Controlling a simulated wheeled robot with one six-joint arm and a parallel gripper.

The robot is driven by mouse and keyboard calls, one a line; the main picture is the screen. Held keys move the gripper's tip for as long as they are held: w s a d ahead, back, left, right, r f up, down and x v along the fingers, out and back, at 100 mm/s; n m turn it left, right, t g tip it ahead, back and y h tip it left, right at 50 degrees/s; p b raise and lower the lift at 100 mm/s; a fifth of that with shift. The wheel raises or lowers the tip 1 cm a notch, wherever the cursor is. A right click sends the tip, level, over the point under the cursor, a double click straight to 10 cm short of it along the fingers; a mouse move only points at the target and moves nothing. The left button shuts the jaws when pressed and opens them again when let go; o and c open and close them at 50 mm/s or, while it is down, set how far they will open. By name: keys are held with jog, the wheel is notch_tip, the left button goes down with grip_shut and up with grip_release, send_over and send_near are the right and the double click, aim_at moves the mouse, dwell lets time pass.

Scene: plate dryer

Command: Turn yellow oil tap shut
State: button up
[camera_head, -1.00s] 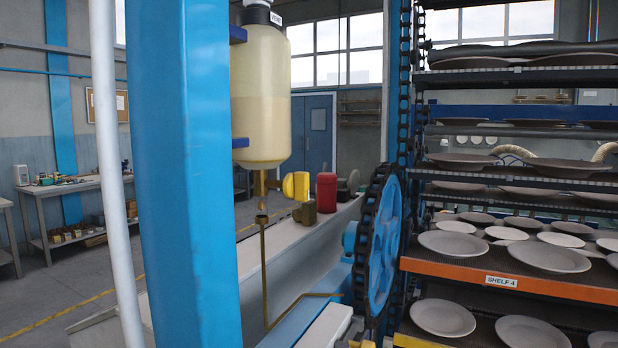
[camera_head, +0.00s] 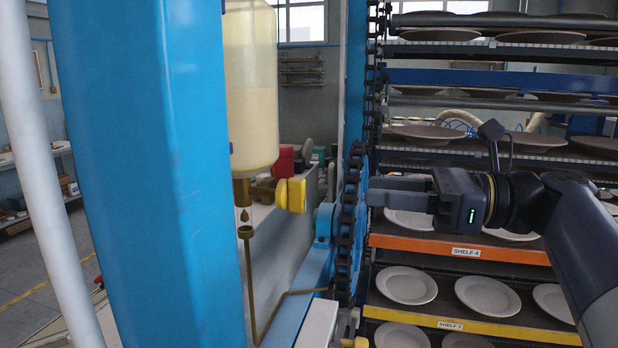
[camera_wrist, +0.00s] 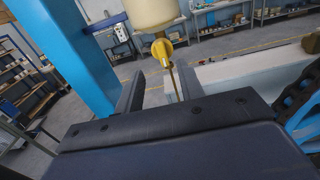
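The yellow oil tap (camera_head: 291,195) sits on a brass fitting below the cream oil bottle (camera_head: 251,100). A brown drop (camera_head: 244,214) hangs between the brass outlet and the small funnel of the pipe below (camera_head: 246,232). My gripper (camera_head: 370,192) is at the right of the tap, with its fingers pointing left at about tap height and clear of it. In the wrist view the tap (camera_wrist: 162,50) shows ahead, beyond the fingertips. My gripper (camera_wrist: 158,84) is open there, with nothing between its fingers.
A blue chain wheel (camera_head: 350,225) stands between tap and gripper in the head view. A blue post (camera_head: 150,170) is left of the bottle. Shelves with plates fill the right, including the orange-edged shelf (camera_head: 410,245). A red container (camera_head: 284,160) stands behind the tap.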

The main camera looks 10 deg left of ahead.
aim_at(305, 183)
jog(key=a, duration=0.3)
jog(key=a+p, duration=0.1)
jog(key=a, duration=0.6)
jog(key=shift+w+a+p, duration=0.35)
jog(key=shift+w, duration=0.05)
jog(key=shift+c, duration=0.6)
grip_shut()
